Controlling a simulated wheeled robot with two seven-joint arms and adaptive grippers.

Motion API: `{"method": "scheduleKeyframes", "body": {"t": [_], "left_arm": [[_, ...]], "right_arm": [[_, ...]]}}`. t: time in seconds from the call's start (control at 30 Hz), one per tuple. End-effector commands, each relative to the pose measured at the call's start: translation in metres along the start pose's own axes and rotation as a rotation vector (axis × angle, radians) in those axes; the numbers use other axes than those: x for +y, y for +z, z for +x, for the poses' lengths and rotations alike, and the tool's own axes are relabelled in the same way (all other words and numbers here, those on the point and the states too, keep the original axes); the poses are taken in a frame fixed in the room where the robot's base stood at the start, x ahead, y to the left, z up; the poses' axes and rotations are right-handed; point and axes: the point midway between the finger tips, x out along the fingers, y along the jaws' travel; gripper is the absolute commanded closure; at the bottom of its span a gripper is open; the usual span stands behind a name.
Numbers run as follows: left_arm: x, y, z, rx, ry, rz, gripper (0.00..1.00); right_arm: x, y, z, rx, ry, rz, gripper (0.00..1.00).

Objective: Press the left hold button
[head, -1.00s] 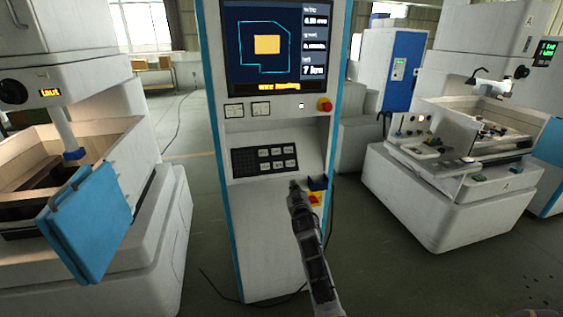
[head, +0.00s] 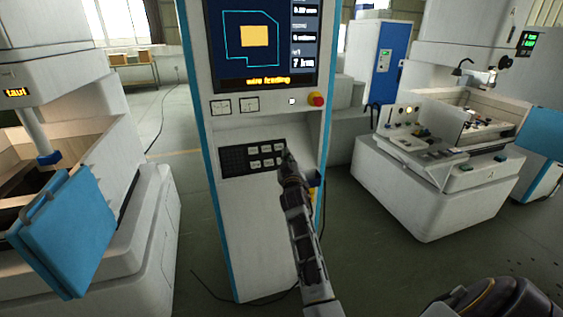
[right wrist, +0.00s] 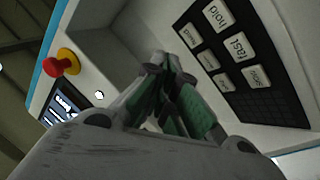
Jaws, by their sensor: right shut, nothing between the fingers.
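The control console (head: 262,225) has a sloped key panel with a dark keypad (head: 236,160) of two rows of small pale keys. In the right wrist view, the keypad (right wrist: 278,92) lies at the right. One key there reads "hold" (right wrist: 217,15) and its neighbour reads "fast" (right wrist: 239,47); the other labels are hard to read. I cannot tell whether a second key reads "hold". My right gripper (head: 288,153) is shut and empty, its tips at the keypad's right edge in the head view; its closed fingers also show in the wrist view (right wrist: 165,72). Contact is unclear. My left gripper is out of view.
A red emergency stop (head: 317,99) and a small white button (head: 291,101) sit above the keypad, under the screen (head: 255,45). A machine with a blue door (head: 65,230) stands left, another machine (head: 430,195) right.

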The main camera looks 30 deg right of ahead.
Motion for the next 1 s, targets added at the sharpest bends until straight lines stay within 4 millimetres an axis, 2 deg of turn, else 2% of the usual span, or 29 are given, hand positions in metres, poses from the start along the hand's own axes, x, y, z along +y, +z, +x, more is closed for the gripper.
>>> {"method": "scheduleKeyframes", "body": {"t": [0.47,1.0], "left_arm": [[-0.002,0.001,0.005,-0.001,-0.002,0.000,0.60],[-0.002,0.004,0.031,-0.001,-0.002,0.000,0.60]], "right_arm": [[-0.003,0.003,0.004,0.001,0.000,0.001,1.00],[-0.019,0.020,0.025,0.000,0.000,0.000,1.00]]}}
